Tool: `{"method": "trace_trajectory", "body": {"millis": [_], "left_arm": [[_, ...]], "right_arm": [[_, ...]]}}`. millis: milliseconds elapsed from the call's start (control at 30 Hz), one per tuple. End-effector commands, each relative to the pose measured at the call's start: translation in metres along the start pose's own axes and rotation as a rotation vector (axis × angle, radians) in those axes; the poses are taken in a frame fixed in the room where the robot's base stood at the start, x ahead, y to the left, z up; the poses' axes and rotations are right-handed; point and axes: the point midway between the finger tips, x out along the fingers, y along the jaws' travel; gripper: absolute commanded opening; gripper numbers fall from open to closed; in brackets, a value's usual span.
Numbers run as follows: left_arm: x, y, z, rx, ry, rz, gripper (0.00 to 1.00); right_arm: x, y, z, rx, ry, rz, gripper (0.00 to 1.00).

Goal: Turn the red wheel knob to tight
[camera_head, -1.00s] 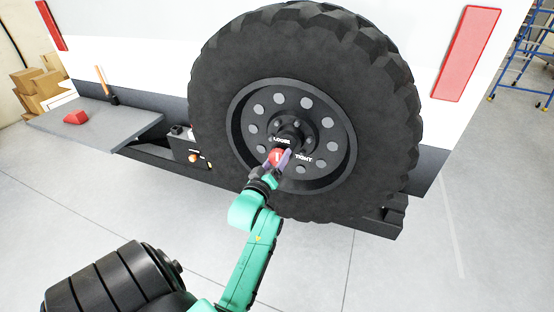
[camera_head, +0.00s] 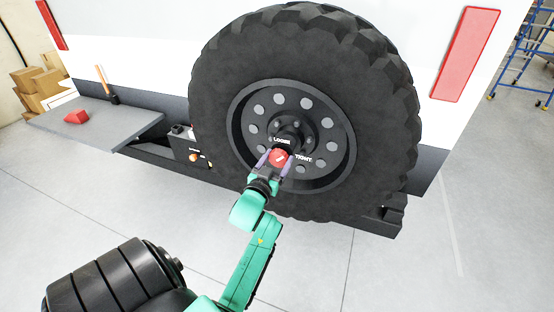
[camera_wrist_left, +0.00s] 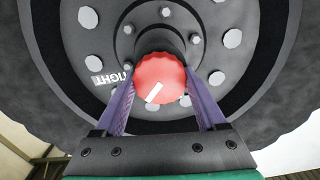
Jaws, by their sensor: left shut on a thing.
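The red wheel knob (camera_head: 279,157) is at the hub of the big black wheel (camera_head: 215,75), with a white mark on its face. White LOOSE lettering (camera_head: 281,141) is above it and TIGHT lettering (camera_head: 304,159) to its right. My left gripper (camera_head: 275,161) is shut on the knob, one purple finger on each side. In the left wrist view the knob (camera_wrist_left: 158,75) sits between the fingers (camera_wrist_left: 160,84). There its mark slants toward the lower left, and the TIGHT lettering (camera_wrist_left: 109,78) is at the left, partly hidden. My right gripper is out of view.
The wheel is mounted on the white caravan body (camera_head: 145,40). A grey shelf (camera_head: 125,128) at left holds a red object (camera_head: 77,117) and a wooden-handled tool (camera_head: 103,80). Boxes (camera_head: 40,90) stand far left, a blue ladder (camera_head: 525,60) far right. The floor in front is open.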

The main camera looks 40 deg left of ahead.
Motion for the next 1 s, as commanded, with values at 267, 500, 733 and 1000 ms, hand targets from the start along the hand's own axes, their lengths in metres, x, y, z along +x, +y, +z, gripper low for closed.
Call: {"method": "trace_trajectory", "body": {"millis": [267,500,733,1000], "left_arm": [[0.0,0.0,0.002,0.262,-0.003,0.001,0.17],[0.0,0.0,0.002,0.485,-0.003,0.001,0.17],[0.0,0.0,0.002,0.662,-0.003,0.0,0.17],[0.0,-0.001,0.001,0.786,-0.003,-0.001,0.17]], "right_arm": [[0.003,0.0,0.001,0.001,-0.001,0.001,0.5],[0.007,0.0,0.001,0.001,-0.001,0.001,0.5],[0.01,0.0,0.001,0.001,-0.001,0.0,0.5],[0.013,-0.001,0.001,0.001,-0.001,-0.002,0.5]]}}
